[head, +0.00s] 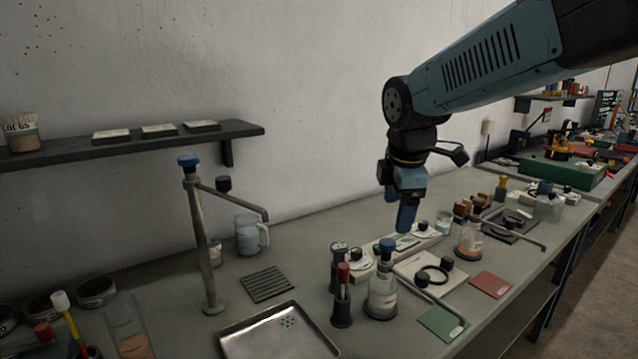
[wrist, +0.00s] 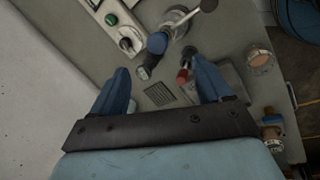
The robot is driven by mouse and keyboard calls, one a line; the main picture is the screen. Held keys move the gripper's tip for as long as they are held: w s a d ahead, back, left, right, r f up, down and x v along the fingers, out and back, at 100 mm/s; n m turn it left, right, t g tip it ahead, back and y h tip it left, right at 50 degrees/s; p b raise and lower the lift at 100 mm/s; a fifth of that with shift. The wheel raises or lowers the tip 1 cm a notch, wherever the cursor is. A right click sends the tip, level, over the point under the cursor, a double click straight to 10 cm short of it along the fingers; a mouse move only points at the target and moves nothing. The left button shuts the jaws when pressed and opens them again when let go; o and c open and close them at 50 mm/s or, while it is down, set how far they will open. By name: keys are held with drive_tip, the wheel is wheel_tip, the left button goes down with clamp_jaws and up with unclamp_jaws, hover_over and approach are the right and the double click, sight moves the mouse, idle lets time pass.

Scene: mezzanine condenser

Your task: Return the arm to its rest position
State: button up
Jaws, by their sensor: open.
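My gripper (head: 399,210) hangs from my raised blue arm, pointing down above the grey bench, right of centre in the head view. In the wrist view its two blue fingers (wrist: 161,68) stand apart with nothing held between them. Below and beyond the gap are a blue-capped item (wrist: 157,43) and a red-topped item (wrist: 183,75), seen from above. In the head view the fingertips overlap a pale panel with dials (head: 424,234); they look above it, but the exact height cannot be told.
The bench carries a tall blue-topped stand (head: 207,245), a metal tray (head: 280,335), a blue-stoppered bottle (head: 382,290), a red-topped vial (head: 343,296) and a beaker (head: 247,236). A wall shelf (head: 130,142) is at left. Air around my arm looks clear.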

drive_tip(key=s+d+m+t, duration=0.1)
drive_tip(key=s+d+m, duration=0.3)
drive_tip(key=s+m, duration=0.3)
drive_tip(key=s+d+m+t, duration=0.1)
drive_tip(key=s+d+m, duration=0.3)
drive_tip(key=s+m, duration=0.3)
drive_tip(key=shift+d+m, duration=0.25)
drive_tip(key=shift+m, duration=2.15)
drive_tip(key=shift+f, duration=0.1)
